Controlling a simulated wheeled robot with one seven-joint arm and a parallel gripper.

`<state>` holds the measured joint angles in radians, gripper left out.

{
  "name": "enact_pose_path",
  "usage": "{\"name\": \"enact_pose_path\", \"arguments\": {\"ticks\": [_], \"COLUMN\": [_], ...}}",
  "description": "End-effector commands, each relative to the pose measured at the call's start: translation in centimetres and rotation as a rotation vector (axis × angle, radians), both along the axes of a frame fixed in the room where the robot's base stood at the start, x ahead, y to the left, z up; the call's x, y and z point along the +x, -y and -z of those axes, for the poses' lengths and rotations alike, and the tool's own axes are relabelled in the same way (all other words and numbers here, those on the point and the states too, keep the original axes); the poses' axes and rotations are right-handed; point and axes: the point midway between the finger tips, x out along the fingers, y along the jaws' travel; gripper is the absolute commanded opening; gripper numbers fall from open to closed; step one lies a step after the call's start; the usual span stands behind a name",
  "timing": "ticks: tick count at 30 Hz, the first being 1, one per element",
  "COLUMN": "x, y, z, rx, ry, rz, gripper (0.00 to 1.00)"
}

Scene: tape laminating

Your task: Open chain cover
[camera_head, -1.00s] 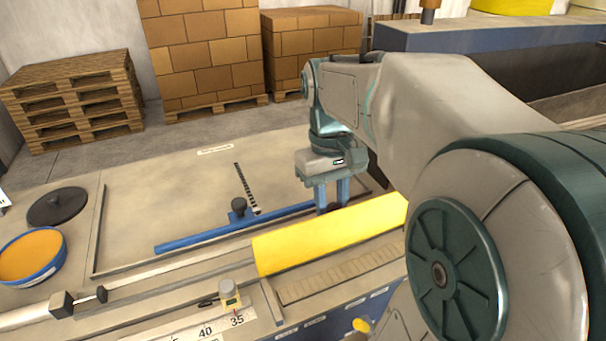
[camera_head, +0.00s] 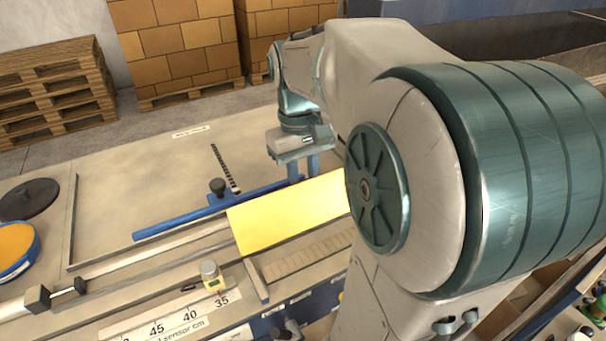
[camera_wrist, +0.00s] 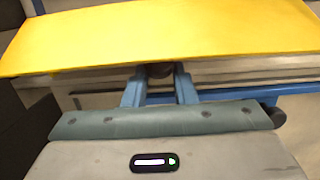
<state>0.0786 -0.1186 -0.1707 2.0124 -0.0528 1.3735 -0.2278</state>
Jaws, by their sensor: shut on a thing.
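The chain cover (camera_head: 288,212) is a long yellow plate over the chain track on the machine table. It is tilted, and its right end is hidden behind my arm in the head view. In the wrist view the yellow cover (camera_wrist: 170,38) spans the top of the picture. My gripper (camera_head: 303,176) stands upright at the cover's far edge, with its blue fingers partly hidden behind the cover. In the wrist view my gripper (camera_wrist: 160,72) is shut on a dark round knob (camera_wrist: 160,70) at the cover's edge.
A blue bar (camera_head: 190,218) with a black knob (camera_head: 217,187) lies left of my gripper. The chain track (camera_head: 305,260) shows in front of the cover. A ruler scale (camera_head: 170,320) with a small gauge (camera_head: 213,278) is at the front. An orange-filled blue tub (camera_head: 15,250) stands at left.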

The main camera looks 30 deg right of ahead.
Motion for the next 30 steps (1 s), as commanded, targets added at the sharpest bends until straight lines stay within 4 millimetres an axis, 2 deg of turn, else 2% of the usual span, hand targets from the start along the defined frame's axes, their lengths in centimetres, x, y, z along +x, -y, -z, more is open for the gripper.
{"name": "enact_pose_path", "arguments": {"ticks": [5, 6, 8, 20, 23, 30], "x": [-0.1, -0.1, -0.1, 0.0, 0.3, 1.0], "y": [0.0, 0.0, 0.0, 0.0, 0.0, 0.0], "z": [0.3, 0.3, 0.2, -0.5, -1.7, -6.5], "rx": [0.002, 0.002, 0.002, 0.001, 0.000, 0.000], "ry": [-0.005, -0.005, -0.005, -0.002, 0.000, 0.001], "rz": [0.000, 0.000, 0.001, 0.000, 0.000, 0.000], "gripper": [0.00, 0.30, 0.47, 0.47, 0.47, 0.47]}}
